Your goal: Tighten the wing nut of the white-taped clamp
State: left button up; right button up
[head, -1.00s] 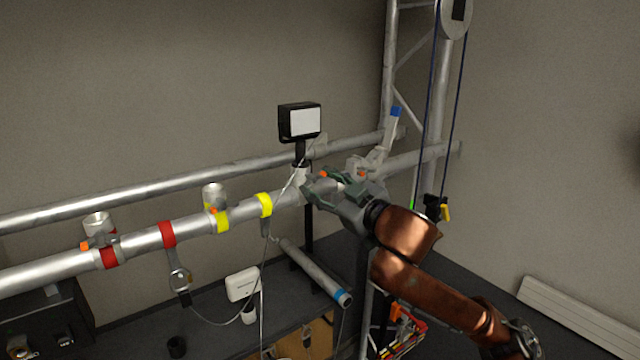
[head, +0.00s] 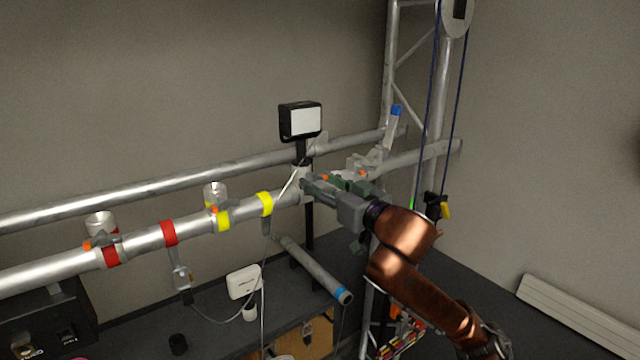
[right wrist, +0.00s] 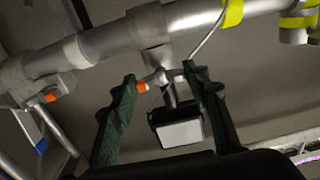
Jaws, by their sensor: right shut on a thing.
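The main tube (head: 190,228) crosses the head view, and pale white-grey tape bands (right wrist: 146,26) show on it in the right wrist view. My left gripper is not in view.
A black lamp with a white panel (head: 300,122) stands just behind the clamp, with a white cable hanging by it. A second orange-marked clamp (head: 364,170) is to the right. Yellow-taped (head: 222,221) and red-taped (head: 110,256) clamps are left. A dark bench lies below.

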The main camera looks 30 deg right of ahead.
jog(key=shift+f, duration=0.2)
jog(key=o, duration=1.2)
jog(key=shift+r, duration=0.15)
jog(key=shift+c, duration=0.2)
jog(key=s, duration=0.7)
jog(key=shift+s+d, duration=0.25)
jog(key=shift+d, duration=0.05)
